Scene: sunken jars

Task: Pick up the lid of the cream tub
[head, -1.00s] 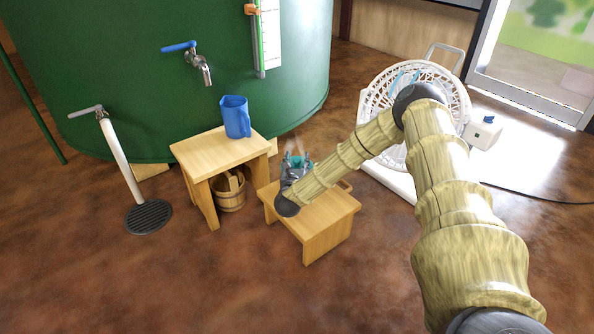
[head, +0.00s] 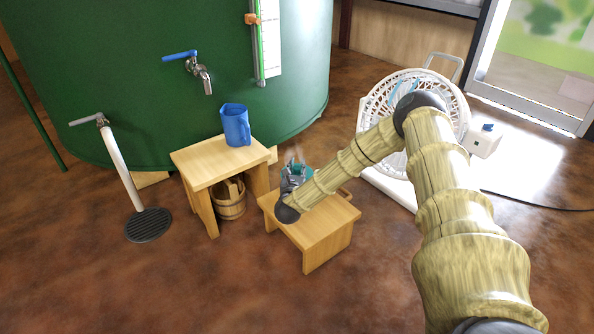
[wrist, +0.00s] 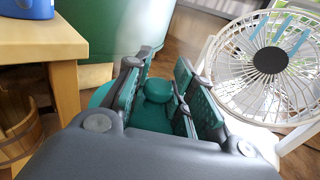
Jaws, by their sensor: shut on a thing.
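My gripper (wrist: 158,88) reaches down over the low wooden stool and is shut on a teal lid with a round knob (wrist: 158,90). The knob sits between the teal-padded fingers, and part of the lid's teal disc shows left of them in the wrist view. In the head view my gripper (head: 293,172) is small, with a bit of teal beside it at the stool's back edge. The cream tub cannot be made out in either view; my gripper and arm cover that spot. I cannot tell whether the lid is lifted.
The low stool (head: 325,225) stands beside a taller stool (head: 205,165) bearing a blue jug (head: 236,125). A wooden bucket (head: 229,200) is under the taller stool. A green tank (head: 110,60) stands behind, and a white fan (head: 378,105) is right. The front floor is clear.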

